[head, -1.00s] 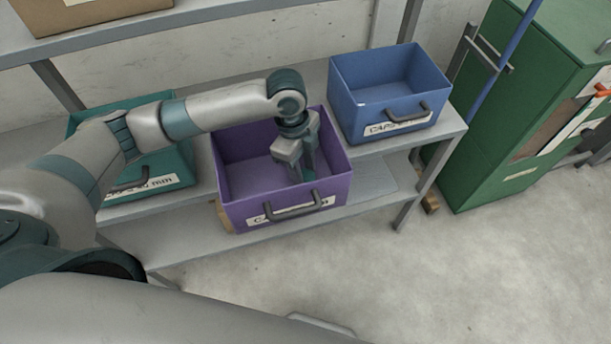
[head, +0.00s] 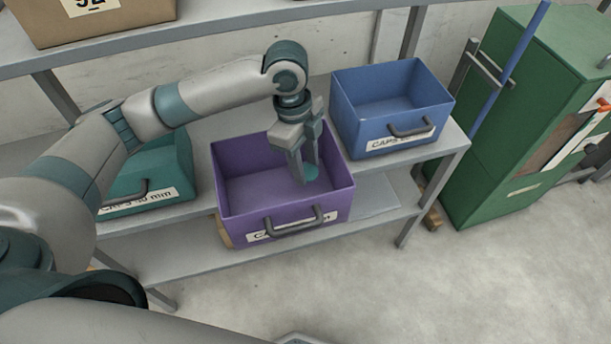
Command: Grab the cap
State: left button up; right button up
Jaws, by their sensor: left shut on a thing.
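The purple bin (head: 236,214) with a dark handle stands pulled forward on the shelf, its label partly hidden by the handle. My left gripper (head: 305,178) points down inside the mouth of this bin. It is shut on a small teal-green cap (head: 311,174), which shows between the fingertips. The cap is held inside the bin's outline; its height above the bin floor is hard to judge. My right gripper is not in view.
A blue bin (head: 393,152) labelled CAPS stands to the right on the shelf, and a teal bin (head: 170,165) to the left, partly behind my arm. A green cabinet (head: 500,170) stands at the far right. Open floor lies in front.

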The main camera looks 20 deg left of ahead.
pick_arm(q)
jog(key=shift+r, duration=0.9)
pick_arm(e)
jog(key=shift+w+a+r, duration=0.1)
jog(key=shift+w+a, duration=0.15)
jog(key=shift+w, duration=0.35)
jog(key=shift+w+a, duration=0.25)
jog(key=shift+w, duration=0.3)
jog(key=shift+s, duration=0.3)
